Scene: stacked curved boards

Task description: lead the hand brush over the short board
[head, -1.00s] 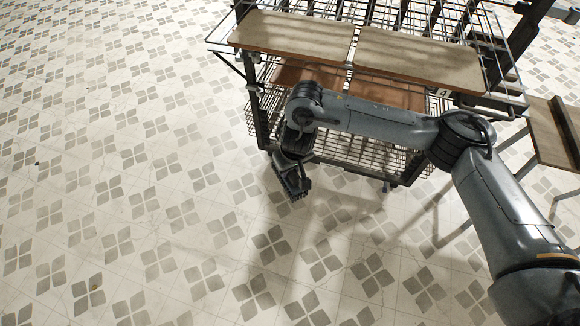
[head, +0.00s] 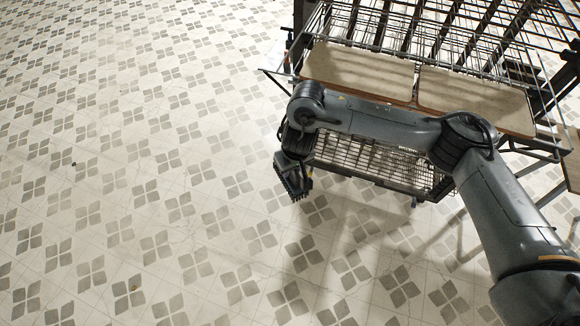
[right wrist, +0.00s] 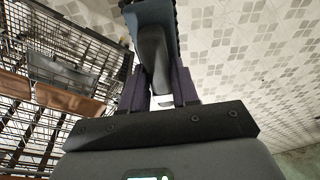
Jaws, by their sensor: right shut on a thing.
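My right gripper (head: 298,160) hangs beside the near left side of the wire rack, over the floor. It is shut on the hand brush (head: 294,184), whose dark bristles show below it. In the right wrist view, the fingers (right wrist: 158,88) clasp the brush's dark handle (right wrist: 153,55). Two pale tan boards lie side by side on the rack top, a left board (head: 357,72) and a right board (head: 475,100). My right arm covers part of their near edges. I cannot tell which is the short board. The brush is apart from both. My left gripper is not in view.
The wire rack (head: 375,162) has a lower basket and open wire bars behind the boards. Brown boards (right wrist: 68,99) and a grey piece (right wrist: 62,75) show at the left in the right wrist view.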

